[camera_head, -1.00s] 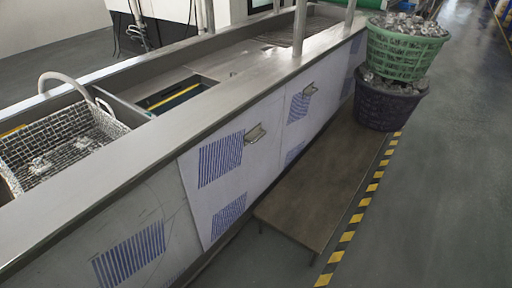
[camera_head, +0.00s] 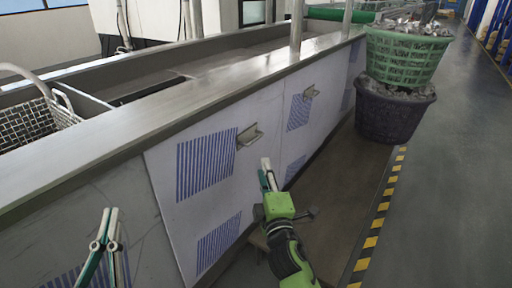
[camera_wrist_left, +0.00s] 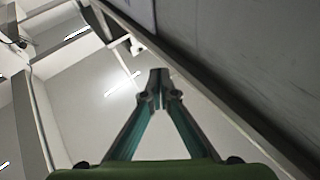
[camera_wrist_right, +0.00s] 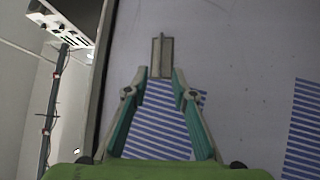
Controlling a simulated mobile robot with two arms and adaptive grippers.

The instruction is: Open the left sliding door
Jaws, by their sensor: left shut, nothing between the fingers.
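The left sliding door (camera_head: 220,179) is a pale panel with blue slatted vents on the front of the long metal tank. Its small metal handle (camera_head: 250,136) sits near the right edge of the upper vent and also shows in the right wrist view (camera_wrist_right: 162,57). My right gripper (camera_head: 266,164) is open and empty, below and slightly right of this handle. In the right wrist view its fingers (camera_wrist_right: 158,76) point at the handle, which appears just beyond the tips, not between them. My left gripper (camera_head: 109,212) is shut and empty, in front of the grey panel at the lower left.
A second pale door with its own handle (camera_head: 311,92) is farther right. A low brown bench (camera_head: 340,165) runs along the tank. Green (camera_head: 405,58) and dark purple (camera_head: 390,112) baskets of metal parts are stacked at its far end. A wire basket (camera_head: 28,122) sits at the tank's left.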

